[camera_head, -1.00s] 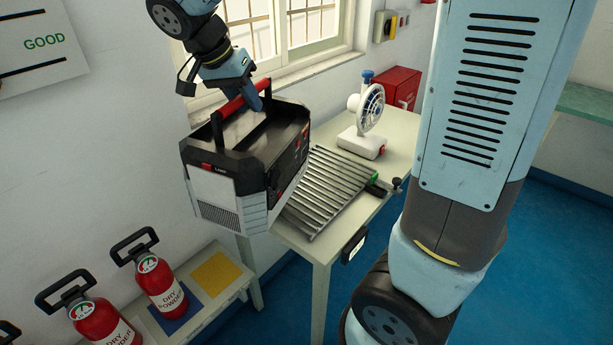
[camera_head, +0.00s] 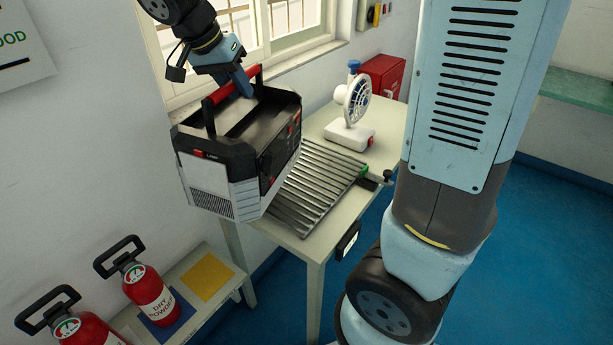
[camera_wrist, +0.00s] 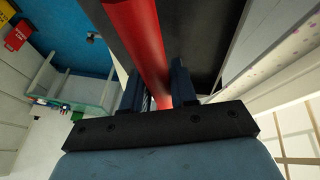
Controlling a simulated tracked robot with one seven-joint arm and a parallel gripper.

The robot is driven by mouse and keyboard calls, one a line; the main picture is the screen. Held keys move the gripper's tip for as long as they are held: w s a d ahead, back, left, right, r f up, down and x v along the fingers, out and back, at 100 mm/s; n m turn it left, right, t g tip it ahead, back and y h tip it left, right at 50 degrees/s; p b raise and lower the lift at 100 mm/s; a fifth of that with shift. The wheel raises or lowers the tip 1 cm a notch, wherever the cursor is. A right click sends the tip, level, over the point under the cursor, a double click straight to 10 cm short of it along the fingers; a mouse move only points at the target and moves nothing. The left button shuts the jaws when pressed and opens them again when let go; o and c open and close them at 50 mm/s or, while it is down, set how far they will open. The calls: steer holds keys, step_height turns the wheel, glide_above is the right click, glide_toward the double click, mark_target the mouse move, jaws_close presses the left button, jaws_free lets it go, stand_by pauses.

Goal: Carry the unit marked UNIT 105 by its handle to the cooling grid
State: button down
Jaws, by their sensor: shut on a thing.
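My gripper (camera_head: 243,86) is shut on the red handle (camera_head: 222,93) of a black and grey box-shaped unit (camera_head: 215,175). The unit hangs tilted in the head view, in front of the left part of the table; its label is too small to read. In the wrist view my gripper (camera_wrist: 158,92) has its two fingers on either side of the red handle (camera_wrist: 140,35). The cooling grid (camera_head: 312,190), a rack of metal bars, lies on the table right of the unit. The unit hides the grid's left part.
A white fan (camera_head: 352,112) stands on the table (camera_head: 318,238) behind the grid, with a red cabinet (camera_head: 384,74) beyond. Red extinguishers (camera_head: 148,290) stand on a low bench (camera_head: 232,282) at lower left. The wall and window are close behind the unit.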

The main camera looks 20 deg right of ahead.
steer(key=w+d+m, duration=0.1)
steer(key=w+d, duration=0.1)
steer(key=d, duration=0.2)
steer(key=w+d+r+m+g, duration=0.1)
steer(key=w+d, duration=0.1)
steer(key=d, duration=0.3)
steer(key=w+d+m, duration=0.1)
steer(key=w+d, duration=0.1)
steer(key=d, duration=0.3)
steer(key=shift+w+r, duration=0.3)
steer(key=shift+r, duration=0.05)
steer(key=shift+s+d+r, duration=0.1)
steer(key=shift+s+r, duration=0.05)
steer(key=shift+s, duration=0.15)
steer(key=s+r, duration=0.3)
steer(key=s, duration=1)
glide_above(293, 87)
steer(key=s, duration=0.5)
steer(key=shift+g+h, duration=0.4)
steer(key=f, duration=0.4)
steer(key=shift+w+d+f, duration=0.1)
steer(key=shift+w, duration=0.1)
steer(key=w+f, duration=0.4)
steer(key=f, duration=0.1)
steer(key=shift+w, duration=0.2)
steer(key=shift+w+f, duration=0.35)
steer(key=shift+f, duration=1.65)
steer(key=c, duration=0.9)
jaws_free()
steer(key=shift+s+f, duration=0.1)
